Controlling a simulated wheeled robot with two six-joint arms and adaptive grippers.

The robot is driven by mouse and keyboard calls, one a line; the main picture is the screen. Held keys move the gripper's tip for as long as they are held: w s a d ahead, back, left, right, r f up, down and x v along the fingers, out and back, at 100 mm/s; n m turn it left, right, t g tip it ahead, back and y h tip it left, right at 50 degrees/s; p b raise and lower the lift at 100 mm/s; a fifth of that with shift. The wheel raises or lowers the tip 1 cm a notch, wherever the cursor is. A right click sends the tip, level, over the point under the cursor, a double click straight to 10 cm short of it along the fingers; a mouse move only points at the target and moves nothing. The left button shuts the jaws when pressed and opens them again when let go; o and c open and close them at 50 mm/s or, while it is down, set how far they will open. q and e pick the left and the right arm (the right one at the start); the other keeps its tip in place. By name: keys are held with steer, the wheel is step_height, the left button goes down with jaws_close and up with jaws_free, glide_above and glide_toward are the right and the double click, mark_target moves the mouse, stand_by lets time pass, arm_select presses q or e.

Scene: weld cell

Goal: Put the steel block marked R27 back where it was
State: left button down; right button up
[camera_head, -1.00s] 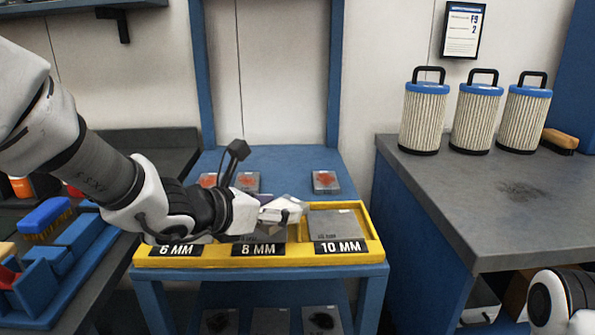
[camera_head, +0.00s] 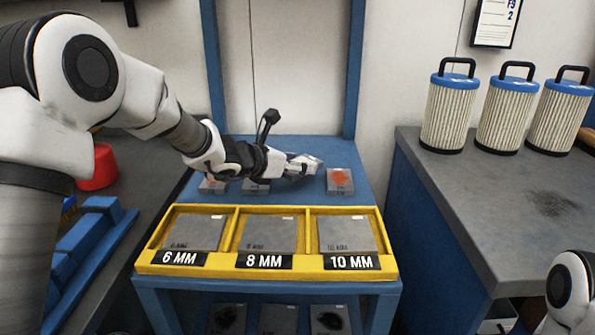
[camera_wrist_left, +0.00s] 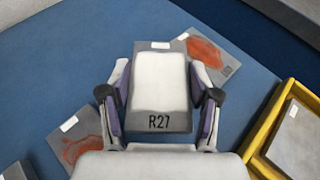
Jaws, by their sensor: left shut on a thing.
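The steel block marked R27 (camera_wrist_left: 160,95) is a grey block with a pale, bright top face and black lettering. My left gripper (camera_wrist_left: 160,100) is shut on it, with one finger on each side. In the head view my left gripper (camera_head: 303,165) is over the back part of the blue table (camera_head: 365,193), behind the yellow tray (camera_head: 222,264). It sits between the middle and right red-marked blocks. The held block is mostly hidden there by the gripper. I cannot tell whether it touches the table. My right gripper is out of view.
Red-marked steel blocks lie at the left (camera_head: 212,187), middle (camera_head: 256,188) and right (camera_head: 340,181). The tray's 6 MM, 8 MM and 10 MM compartments each hold a grey plate. Several dark-marked blocks lie on the lower shelf. Filters (camera_head: 450,115) stand on the right bench.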

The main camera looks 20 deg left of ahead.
mark_target(298, 184)
arm_select(q)
steer(key=f, duration=0.3)
steer(key=shift+w+f+b, duration=0.25)
steer(key=shift+w+b, duration=0.05)
steer(key=shift+b, duration=0.05)
steer(key=shift+s, duration=0.1)
steer(key=shift+f, duration=0.1)
steer(key=shift+c, duration=1.2)
jaws_free()
steer(key=shift+r, duration=0.25)
steer(key=v, duration=1.2)
steer(key=shift+f+b, duration=0.15)
steer(key=shift+b, duration=0.2)
